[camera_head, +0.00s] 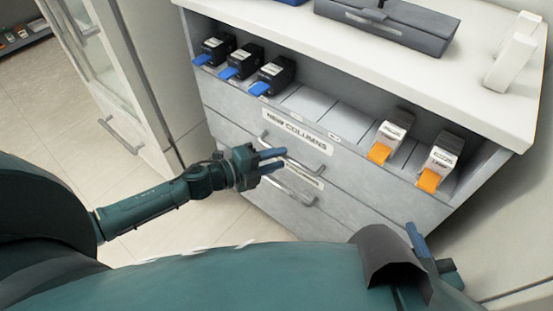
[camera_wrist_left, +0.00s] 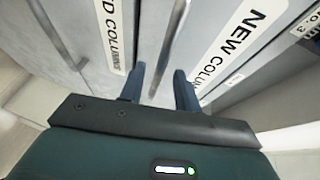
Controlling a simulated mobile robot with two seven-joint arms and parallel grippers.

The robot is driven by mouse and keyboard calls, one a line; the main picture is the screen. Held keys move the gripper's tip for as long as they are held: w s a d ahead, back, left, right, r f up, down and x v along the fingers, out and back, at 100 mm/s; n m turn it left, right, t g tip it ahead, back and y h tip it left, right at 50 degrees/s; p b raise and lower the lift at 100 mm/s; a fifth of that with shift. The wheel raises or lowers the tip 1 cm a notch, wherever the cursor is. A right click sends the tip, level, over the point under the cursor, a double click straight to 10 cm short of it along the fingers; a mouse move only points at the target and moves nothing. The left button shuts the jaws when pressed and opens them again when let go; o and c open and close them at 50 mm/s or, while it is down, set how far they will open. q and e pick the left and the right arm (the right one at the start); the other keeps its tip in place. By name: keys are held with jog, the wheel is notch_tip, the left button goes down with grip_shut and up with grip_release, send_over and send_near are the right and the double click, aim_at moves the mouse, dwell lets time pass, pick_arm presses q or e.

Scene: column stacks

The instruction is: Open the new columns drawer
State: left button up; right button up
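The new columns drawer (camera_head: 345,170) is a grey front with a white "NEW COLUMNS" label (camera_head: 297,131); it looks shut. Its bar handle (camera_head: 306,167) is below the label. In the left wrist view the handle bar (camera_wrist_left: 174,40) appears between the open fingers (camera_wrist_left: 160,85); contact cannot be told. The label also shows there (camera_wrist_left: 236,45). My right gripper (camera_head: 432,254) is at the lower right, partly hidden by its own arm, and its opening is unclear.
A lower drawer handle (camera_head: 287,188) lies just beneath, with an "...D COLUMNS" label (camera_wrist_left: 112,30). Above, an open shelf holds black boxes with blue tabs (camera_head: 272,76) and white boxes with orange tabs (camera_head: 392,135). A grey case (camera_head: 385,25) lies on the top. Floor (camera_head: 150,225) is clear at left.

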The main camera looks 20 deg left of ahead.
pick_arm(q)
jog(key=shift+w+d+f, duration=0.1)
jog(key=shift+w+d, duration=0.1)
jog(key=shift+c, duration=0.5)
grip_shut()
